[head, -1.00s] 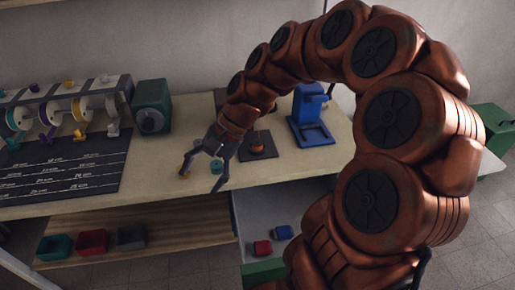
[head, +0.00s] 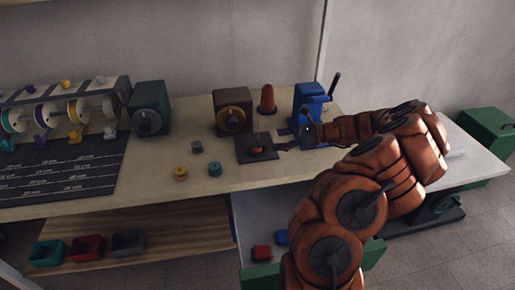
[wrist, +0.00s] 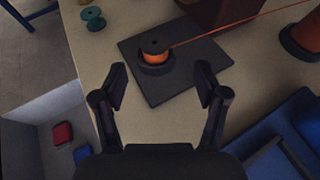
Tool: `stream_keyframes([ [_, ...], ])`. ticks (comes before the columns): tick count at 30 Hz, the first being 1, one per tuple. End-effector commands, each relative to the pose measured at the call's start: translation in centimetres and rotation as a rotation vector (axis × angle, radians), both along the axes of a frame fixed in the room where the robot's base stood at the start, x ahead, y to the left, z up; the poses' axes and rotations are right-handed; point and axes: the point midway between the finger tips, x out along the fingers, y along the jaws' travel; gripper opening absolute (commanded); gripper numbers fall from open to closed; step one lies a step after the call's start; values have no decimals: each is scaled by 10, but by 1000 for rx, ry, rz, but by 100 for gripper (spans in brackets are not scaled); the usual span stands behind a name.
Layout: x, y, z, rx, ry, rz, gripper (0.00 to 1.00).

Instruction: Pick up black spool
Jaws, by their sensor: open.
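The black spool (head: 257,148) carries orange thread and stands upright on a dark square plate (head: 243,156). It also shows in the wrist view (wrist: 154,48), just beyond the fingertips. My gripper (wrist: 161,74) is open and empty above the plate, with its fingers spread either side of the spool's near side and not touching it. An orange thread runs from the spool to the upper right in the wrist view.
A brown box with a dial (head: 233,112), an orange cone (head: 267,100) and a blue device (head: 309,100) stand behind the plate. Yellow (head: 180,173), teal (head: 214,169) and pale lilac (head: 197,147) spools stand left of it. Bare tabletop lies in front.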

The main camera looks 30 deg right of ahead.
Motion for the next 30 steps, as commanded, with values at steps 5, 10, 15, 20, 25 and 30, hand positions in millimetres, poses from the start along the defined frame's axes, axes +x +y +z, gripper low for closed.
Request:
stream_keyframes([
  [5, 11, 10, -6, 3, 3, 0, 73],
  [10, 18, 17, -9, 3, 1, 0, 73],
  [15, 28, 29, -14, 0, 2, 1, 73],
  [20, 42, 45, -23, 2, 2, 2, 73],
  [25, 50, 50, -28, 0, 2, -2, 73],
  [30, 50, 50, -28, 1, 2, -2, 73],
])
